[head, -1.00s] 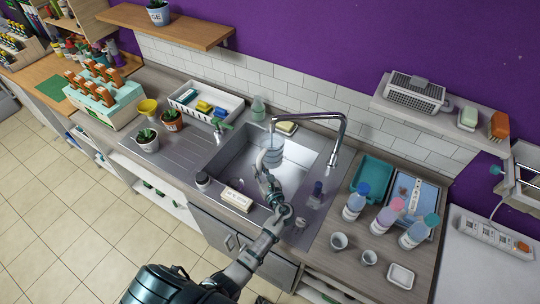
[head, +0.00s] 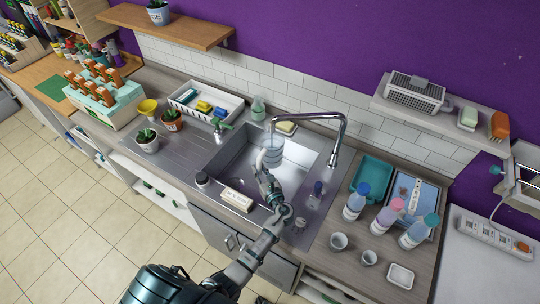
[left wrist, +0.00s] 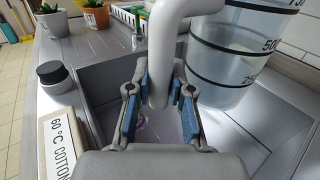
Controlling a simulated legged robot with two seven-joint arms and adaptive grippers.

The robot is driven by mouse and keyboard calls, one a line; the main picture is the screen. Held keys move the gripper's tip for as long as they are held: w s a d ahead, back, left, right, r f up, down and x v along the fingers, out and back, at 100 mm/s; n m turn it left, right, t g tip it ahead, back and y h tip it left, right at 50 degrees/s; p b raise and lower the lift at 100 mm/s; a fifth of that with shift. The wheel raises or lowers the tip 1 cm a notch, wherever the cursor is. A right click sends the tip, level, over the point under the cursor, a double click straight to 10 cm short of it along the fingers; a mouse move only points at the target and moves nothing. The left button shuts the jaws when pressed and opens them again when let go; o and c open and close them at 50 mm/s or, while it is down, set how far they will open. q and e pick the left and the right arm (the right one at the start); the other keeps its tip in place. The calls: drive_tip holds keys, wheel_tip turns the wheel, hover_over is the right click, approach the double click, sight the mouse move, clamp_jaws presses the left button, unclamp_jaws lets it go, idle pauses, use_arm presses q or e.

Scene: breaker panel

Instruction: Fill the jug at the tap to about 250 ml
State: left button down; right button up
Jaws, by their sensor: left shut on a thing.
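The jug (head: 274,156) is a clear container with a white handle. It hangs over the steel sink basin, below the end of the arched metal tap (head: 345,128). My left gripper (head: 262,172) is shut on the jug's handle from the front. In the left wrist view the handle (left wrist: 165,55) passes between the blue finger pads of the gripper (left wrist: 158,100). The jug (left wrist: 232,55) there has black lines marked 250 and 500, partly cut by the frame. I cannot tell a water level or a running stream clearly. My right gripper is out of view.
A labelled white block (head: 237,199) and a dark-capped jar (head: 202,180) stand on the sink's front edge. Several bottles (head: 388,214) and small cups stand to the right. A white tray (head: 206,103) and potted plants are left of the basin (head: 232,156).

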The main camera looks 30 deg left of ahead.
use_arm(q)
drive_tip(key=s+d+p, duration=0.2)
drive_tip(key=s+p, duration=0.2)
drive_tip(key=s, duration=0.6)
drive_tip(key=shift+s+d, duration=0.3)
drive_tip(key=shift+s, duration=0.05)
